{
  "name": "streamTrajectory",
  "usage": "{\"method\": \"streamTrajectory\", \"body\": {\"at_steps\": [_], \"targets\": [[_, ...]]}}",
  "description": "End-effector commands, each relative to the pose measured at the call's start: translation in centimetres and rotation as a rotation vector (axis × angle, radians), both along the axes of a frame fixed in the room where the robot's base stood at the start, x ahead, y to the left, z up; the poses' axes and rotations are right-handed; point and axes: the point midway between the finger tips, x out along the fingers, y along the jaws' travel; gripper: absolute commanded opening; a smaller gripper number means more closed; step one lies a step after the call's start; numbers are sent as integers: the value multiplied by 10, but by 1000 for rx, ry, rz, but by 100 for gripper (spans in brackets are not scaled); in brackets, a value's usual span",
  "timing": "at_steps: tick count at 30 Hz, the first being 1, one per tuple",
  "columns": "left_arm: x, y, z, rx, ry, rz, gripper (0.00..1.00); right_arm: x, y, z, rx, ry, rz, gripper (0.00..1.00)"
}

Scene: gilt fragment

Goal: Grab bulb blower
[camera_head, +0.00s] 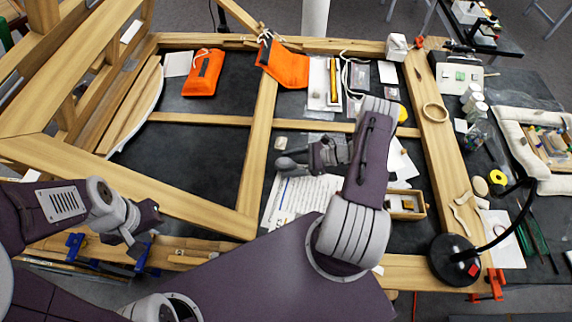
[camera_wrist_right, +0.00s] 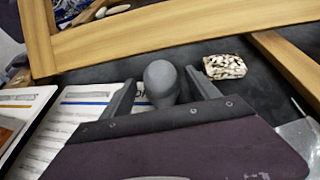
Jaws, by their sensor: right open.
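The bulb blower is a dark grey rounded bulb (camera_head: 290,162) lying on the dark surface and beside printed paper in the head view. In the right wrist view its round end (camera_wrist_right: 161,80) shows between the fingers of my right gripper (camera_wrist_right: 161,84). Those fingers are apart, with a small gap on each side of the bulb. The near part of the blower is hidden by the gripper body. In the head view my right gripper (camera_head: 316,156) is at the blower's right end. My left gripper (camera_head: 146,222) is far left, over the wooden frame, away from the blower; its finger opening is unclear.
A speckled block (camera_wrist_right: 225,67) lies close beside the blower. Wooden frame bars (camera_head: 262,130) divide the surface. Orange pouches (camera_head: 204,72) lie at the back. A black lamp base (camera_head: 453,262) and an open wooden box (camera_head: 408,204) stand to the right.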

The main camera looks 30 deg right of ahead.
Motion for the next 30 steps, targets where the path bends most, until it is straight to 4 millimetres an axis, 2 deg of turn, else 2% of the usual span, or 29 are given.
{"method": "streamTrajectory", "body": {"at_steps": [5, 9, 12, 20, 23, 28, 30], "targets": [[0, 0, 0, 0, 0, 0, 32, 0, 0, 0, -1, -1, -1, 70], [0, 0, 0, 0, 0, 0, 32, 0, 0, 0, -1, -1, -1, 31], [0, 0, 0, 0, 0, 0, 32, 0, 0, 0, -1, -1, -1, 6], [0, 0, 2, 0, 0, 0, 32, 0, 0, 3, 0, -1, 0, 5], [0, 0, 10, 0, 0, 0, 32, 0, -1, 14, -1, -1, -1, 5], [0, 0, 35, 0, 0, 0, 32, 0, -1, 47, -1, -2, 0, 5], [0, 0, 35, 0, 0, 0, 32, -7, -10, 51, -1, -2, -5, 5]]}}
